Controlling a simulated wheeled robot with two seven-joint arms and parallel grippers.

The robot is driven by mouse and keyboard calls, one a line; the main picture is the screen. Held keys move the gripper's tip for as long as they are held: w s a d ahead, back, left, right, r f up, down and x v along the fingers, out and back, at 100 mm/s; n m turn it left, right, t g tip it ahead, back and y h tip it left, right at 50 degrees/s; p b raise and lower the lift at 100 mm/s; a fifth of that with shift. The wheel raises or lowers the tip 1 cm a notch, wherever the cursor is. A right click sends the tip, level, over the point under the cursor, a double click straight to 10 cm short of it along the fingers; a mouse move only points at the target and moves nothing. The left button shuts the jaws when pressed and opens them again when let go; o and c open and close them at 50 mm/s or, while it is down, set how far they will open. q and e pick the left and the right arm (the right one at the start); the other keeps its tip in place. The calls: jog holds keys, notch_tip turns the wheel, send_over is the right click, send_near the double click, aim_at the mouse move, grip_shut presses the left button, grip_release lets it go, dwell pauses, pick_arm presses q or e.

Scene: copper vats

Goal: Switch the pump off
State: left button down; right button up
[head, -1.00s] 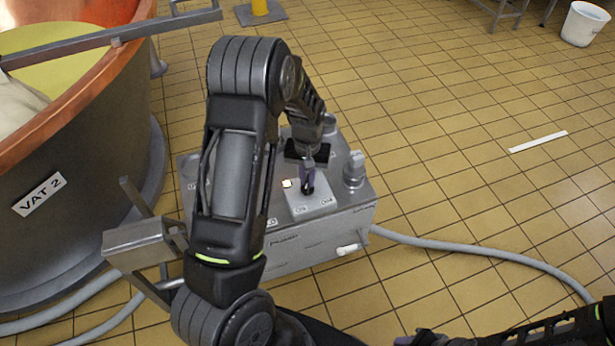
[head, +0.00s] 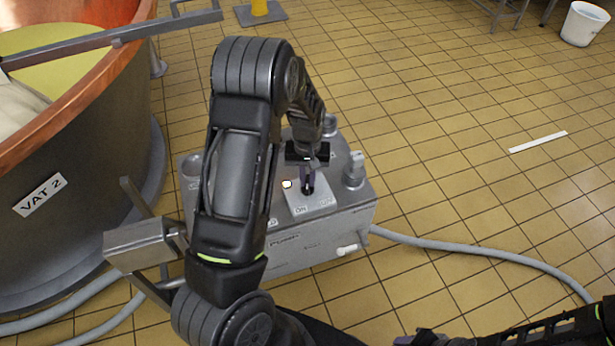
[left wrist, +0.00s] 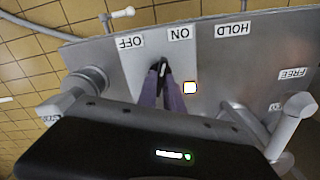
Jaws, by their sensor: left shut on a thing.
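The pump box (head: 318,236) is a grey metal unit on the floor beside the vat. On its top is a pale switch plate (head: 322,203), marked ON and OFF; it also shows in the left wrist view (left wrist: 130,62). My left gripper (head: 308,186) is over the plate, with its purple fingers (left wrist: 163,88) shut on a small black switch knob (left wrist: 163,66). The fingers hide much of the knob, so its exact setting is unclear. A small lamp (head: 287,184) beside the plate glows pale yellow. My right gripper (head: 418,338) is partly in view at the bottom edge, its jaws unclear.
The copper-rimmed VAT 2 (head: 90,150) stands left. HOLD (left wrist: 232,29) and FREE (left wrist: 293,74) labels mark other parts of the box top. A grey hose (head: 470,250) runs right across the floor. A white bucket (head: 583,24) is far right. The tiled floor between is mostly clear.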

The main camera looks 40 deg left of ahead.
aim_at(307, 181)
pick_arm(q)
jog(key=n+p, duration=0.1)
jog(key=n, duration=0.4)
jog(key=shift+r, duration=0.1)
jog(key=n+p, duration=0.2)
jog(key=n, duration=0.3)
jog(key=shift+n, duration=0.3)
jog(key=c, duration=1.5)
grip_release()
notch_tip(307, 181, up, 8)
jog(key=shift+f+p, duration=0.2)
jog(key=shift+p, duration=0.25)
